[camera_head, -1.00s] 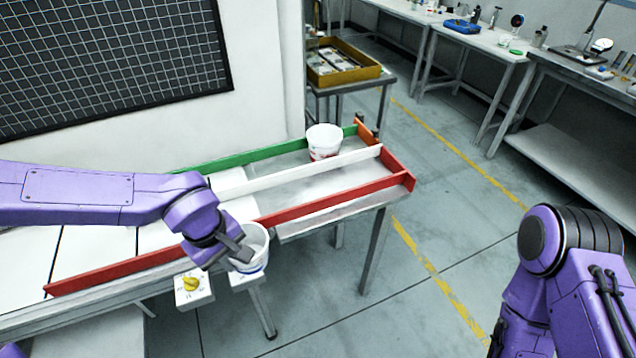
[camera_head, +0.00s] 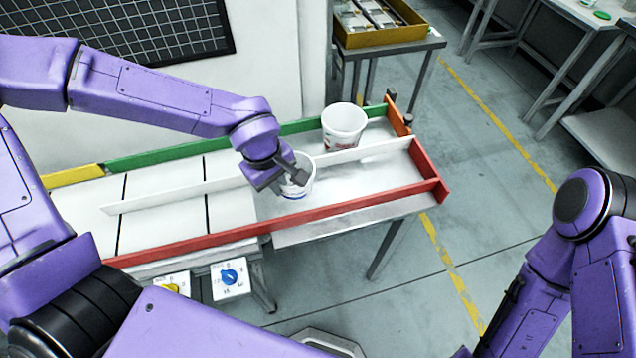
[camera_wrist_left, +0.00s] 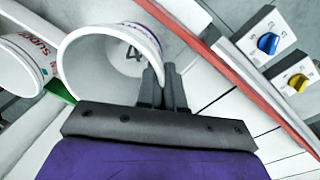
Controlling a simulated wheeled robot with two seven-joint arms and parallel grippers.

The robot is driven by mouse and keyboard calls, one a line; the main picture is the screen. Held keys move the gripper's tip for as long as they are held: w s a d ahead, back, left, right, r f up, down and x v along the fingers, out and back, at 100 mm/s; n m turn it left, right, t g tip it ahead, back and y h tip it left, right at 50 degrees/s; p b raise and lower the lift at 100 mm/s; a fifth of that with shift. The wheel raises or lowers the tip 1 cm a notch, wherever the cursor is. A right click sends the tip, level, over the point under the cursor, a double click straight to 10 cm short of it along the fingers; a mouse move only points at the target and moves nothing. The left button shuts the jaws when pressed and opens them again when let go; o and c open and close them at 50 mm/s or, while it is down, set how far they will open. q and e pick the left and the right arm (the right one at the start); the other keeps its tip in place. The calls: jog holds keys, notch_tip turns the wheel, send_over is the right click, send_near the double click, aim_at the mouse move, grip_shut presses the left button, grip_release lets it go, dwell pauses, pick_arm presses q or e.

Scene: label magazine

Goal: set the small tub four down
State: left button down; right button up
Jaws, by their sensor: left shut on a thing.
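The small white tub (camera_head: 304,188) has a dark 4 on its inside floor, which shows in the left wrist view (camera_wrist_left: 112,62). My left gripper (camera_head: 290,176) is shut on its rim, with both fingertips (camera_wrist_left: 164,88) pinching the wall. The tub is upright, or nearly so, over the near lane between the white divider (camera_head: 235,183) and the red rail (camera_head: 350,208). I cannot tell whether its base touches the lane. My right arm shows at the right edge; its gripper is out of the picture.
A second white tub (camera_head: 343,128) with red print stands in the far lane beside the green rail (camera_head: 185,155). An orange and red end stop closes the right end. Blue (camera_head: 230,277) and yellow dials sit at the front edge. The near lane is bare right of the held tub.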

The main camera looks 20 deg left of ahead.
aim_at(305, 163)
pick_arm(q)
jog(key=w+d+f, duration=0.2)
jog(key=d, duration=0.1)
jog(key=shift+w+f, duration=0.1)
jog(key=shift+w, duration=0.2)
jog(key=w+f, duration=0.1)
jog(key=w+d+f, duration=0.1)
jog(key=w+f, duration=0.1)
jog(key=w+f+p, duration=0.1)
jog(key=f, duration=0.1)
jog(key=shift+w+d, duration=0.35)
jog(key=shift+w, duration=0.05)
jog(key=f, duration=0.3)
jog(key=shift+s+d, duration=0.15)
jog(key=shift+s, duration=0.1)
jog(key=shift+w+f, duration=0.25)
jog(key=shift+f, duration=0.15)
jog(key=c, duration=1.3)
grip_release()
jog(key=shift+s+r, duration=0.1)
jog(key=shift+s, duration=0.05)
jog(key=shift+o, duration=0.2)
pick_arm(e)
jog(key=shift+s+r, duration=0.35)
jog(key=shift+r, duration=0.4)
pick_arm(q)
jog(key=shift+r, duration=0.1)
